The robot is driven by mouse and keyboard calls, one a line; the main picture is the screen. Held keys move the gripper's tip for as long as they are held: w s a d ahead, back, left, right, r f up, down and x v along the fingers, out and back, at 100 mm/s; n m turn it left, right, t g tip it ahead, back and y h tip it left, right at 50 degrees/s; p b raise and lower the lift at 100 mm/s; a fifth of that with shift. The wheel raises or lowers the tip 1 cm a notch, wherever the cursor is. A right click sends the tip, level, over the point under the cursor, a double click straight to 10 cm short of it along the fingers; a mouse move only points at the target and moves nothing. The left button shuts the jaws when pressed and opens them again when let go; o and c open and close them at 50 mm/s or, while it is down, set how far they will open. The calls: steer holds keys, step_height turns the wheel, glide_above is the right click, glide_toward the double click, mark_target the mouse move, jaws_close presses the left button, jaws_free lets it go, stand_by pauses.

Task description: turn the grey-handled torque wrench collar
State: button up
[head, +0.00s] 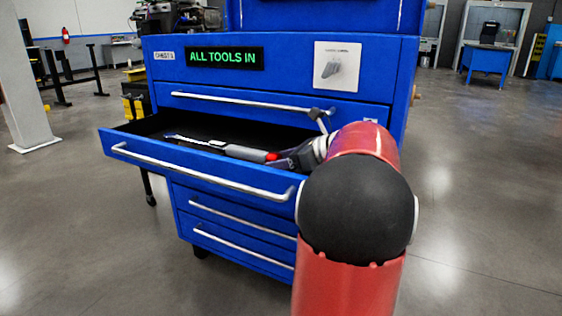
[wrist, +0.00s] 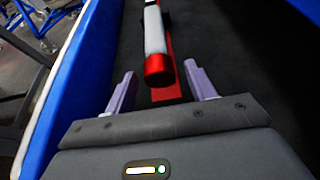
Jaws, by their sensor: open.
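The torque wrench (head: 245,152) lies in the open blue drawer (head: 208,167), with a light grey handle and a red end piece (head: 271,156). In the wrist view the grey handle (wrist: 154,32) runs up and away, and its red end (wrist: 158,66) faces me. My gripper (wrist: 161,88) is open. Its two pale purple fingers stand apart, one to each side of a line through the red end, with nothing between their tips that I see held. A flat red strip shows below the red end. In the head view my arm reaches over the drawer's right part and hides it.
The drawer wall (wrist: 75,70) runs close along the left of my gripper in the wrist view. The dark drawer floor (wrist: 250,60) is bare on the right.

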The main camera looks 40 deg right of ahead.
steer(key=shift+c, duration=0.2)
steer(key=c, duration=0.9)
steer(key=shift+a+f+n+h+b, duration=0.1)
steer(key=shift+f+n+h+b, duration=0.15)
steer(key=shift+n+b, duration=0.45)
steer(key=shift+c, duration=0.2)
steer(key=shift+r+n+h+b, duration=0.25)
steer(key=shift+n+h+b, duration=0.05)
steer(key=shift+h+b, duration=0.05)
steer(key=o, duration=1)
steer(key=shift+p+v, duration=0.55)
steer(key=shift+v, duration=3.35)
